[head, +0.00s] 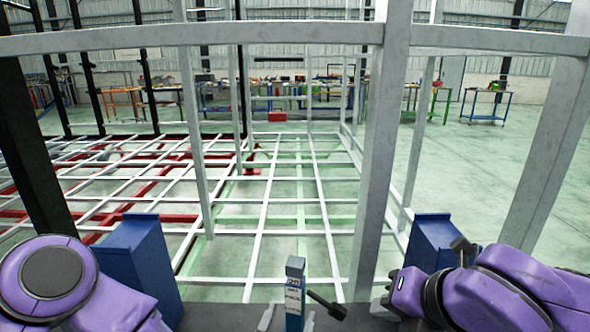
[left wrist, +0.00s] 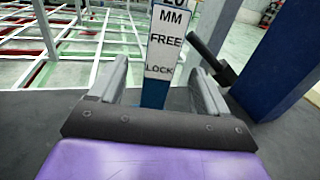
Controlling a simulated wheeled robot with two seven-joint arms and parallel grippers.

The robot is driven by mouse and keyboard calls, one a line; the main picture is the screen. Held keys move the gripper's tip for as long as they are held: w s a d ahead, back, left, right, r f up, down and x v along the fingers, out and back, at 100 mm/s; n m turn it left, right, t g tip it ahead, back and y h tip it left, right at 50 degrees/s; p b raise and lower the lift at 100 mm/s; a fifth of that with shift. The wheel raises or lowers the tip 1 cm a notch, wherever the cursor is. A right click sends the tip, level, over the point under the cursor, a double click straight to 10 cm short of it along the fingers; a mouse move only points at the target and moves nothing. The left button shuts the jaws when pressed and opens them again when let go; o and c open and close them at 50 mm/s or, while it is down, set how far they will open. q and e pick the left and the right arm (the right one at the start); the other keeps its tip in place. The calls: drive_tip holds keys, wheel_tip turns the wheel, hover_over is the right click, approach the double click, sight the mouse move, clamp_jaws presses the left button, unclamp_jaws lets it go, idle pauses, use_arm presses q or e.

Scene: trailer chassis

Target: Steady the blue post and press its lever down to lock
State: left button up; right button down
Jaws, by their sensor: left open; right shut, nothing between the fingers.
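The blue post (head: 294,290) stands upright at the bottom centre of the head view. In the left wrist view the post (left wrist: 152,92) carries a white label reading MM, FREE and LOCK. Its black lever (head: 326,305) sticks out to the right and slopes down to the right in the head view; the lever (left wrist: 210,58) also shows in the left wrist view. My left gripper (head: 287,320) is open, with a finger on either side of the post; contact is not visible. My right gripper (head: 384,300) is shut and empty, right of the lever and apart from it.
Blue boxes stand at left (head: 138,262) and right (head: 432,238). A thick grey upright (head: 378,170) rises behind the lever, between post and right box. A white grid frame (head: 262,215) spreads out behind. A dark surface (head: 220,318) surrounds the post.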

use_arm(q)
drive_tip(key=shift+v, duration=0.8)
drive_tip(key=o, duration=0.4)
drive_tip(key=shift+o, duration=0.2)
drive_tip(key=v, duration=0.7)
drive_tip(key=shift+s, duration=0.25)
drive_tip(key=shift+a, duration=0.15)
